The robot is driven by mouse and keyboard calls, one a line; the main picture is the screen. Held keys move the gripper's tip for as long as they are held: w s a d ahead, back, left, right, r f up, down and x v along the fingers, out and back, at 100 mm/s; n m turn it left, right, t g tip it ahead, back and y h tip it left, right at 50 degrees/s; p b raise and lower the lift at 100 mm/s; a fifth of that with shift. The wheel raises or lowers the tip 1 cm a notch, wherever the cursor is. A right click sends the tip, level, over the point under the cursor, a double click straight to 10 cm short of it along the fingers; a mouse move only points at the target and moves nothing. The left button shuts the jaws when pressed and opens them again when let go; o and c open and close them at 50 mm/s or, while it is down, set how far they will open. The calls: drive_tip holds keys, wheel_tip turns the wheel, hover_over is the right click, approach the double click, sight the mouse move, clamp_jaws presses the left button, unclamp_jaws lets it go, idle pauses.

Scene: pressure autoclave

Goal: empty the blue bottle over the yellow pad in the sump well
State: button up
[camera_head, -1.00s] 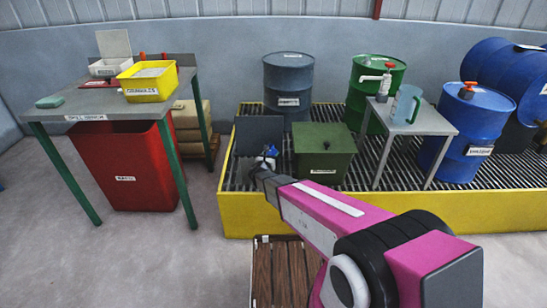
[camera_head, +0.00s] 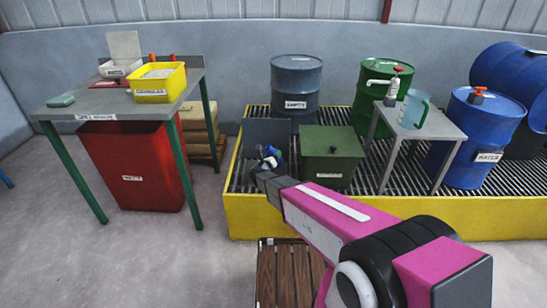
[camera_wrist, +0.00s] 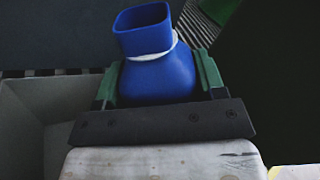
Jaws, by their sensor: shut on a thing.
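The blue bottle (camera_wrist: 160,75) is in my gripper (camera_wrist: 155,85) in the wrist view, between two green finger pads. It has a pale collar below a squarish open mouth. In the head view, the bottle (camera_head: 270,157) shows small at the end of my arm, with my gripper (camera_head: 263,175) shut on it. It is over the left part of the yellow-sided grated platform, in front of a dark upright panel (camera_head: 265,132). A grey-walled box (camera_wrist: 25,125), possibly the sump well, shows at left in the wrist view. I cannot make out the yellow pad or any liquid leaving the bottle.
A green lidded box (camera_head: 331,160) stands right of my gripper. Behind are a grey drum (camera_head: 296,88) and a green drum (camera_head: 375,80); a small table (camera_head: 435,125) with a jug (camera_head: 413,108) stands farther right. A workbench (camera_head: 118,105) and red bin (camera_head: 138,165) are at left.

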drive_tip(key=shift+s+d+f+n, duration=0.1)
drive_tip(key=shift+d+n, duration=0.05)
drive_tip(key=shift+n, duration=0.45)
drive_tip(key=shift+s+d+f+n, duration=0.1)
drive_tip(key=shift+d+n, duration=0.05)
drive_tip(key=shift+n, duration=0.45)
drive_tip(key=n, duration=0.3)
drive_tip(key=shift+d+f, duration=0.2)
drive_tip(key=shift+f, duration=0.15)
drive_tip(key=f+n, duration=0.1)
drive_tip(key=n, duration=0.1)
drive_tip(key=f+n, duration=0.1)
drive_tip(key=n, duration=0.1)
drive_tip(key=shift+n, duration=0.3)
drive_tip(key=shift+a+n, duration=0.1)
drive_tip(key=shift+n, duration=0.6)
drive_tip(key=shift+a+r+n, duration=0.1)
drive_tip(key=shift+r+n, duration=0.15)
drive_tip(key=shift+n, duration=0.35)
drive_tip(key=shift+w+a+r+n, duration=0.1)
drive_tip(key=shift+a+r+n, duration=0.15)
drive_tip(key=shift+n, duration=0.35)
drive_tip(key=shift+w+a+r+n, duration=0.1)
drive_tip(key=shift+r+n, duration=0.25)
drive_tip(key=shift+n, duration=0.25)
drive_tip(key=shift+n, duration=0.3)
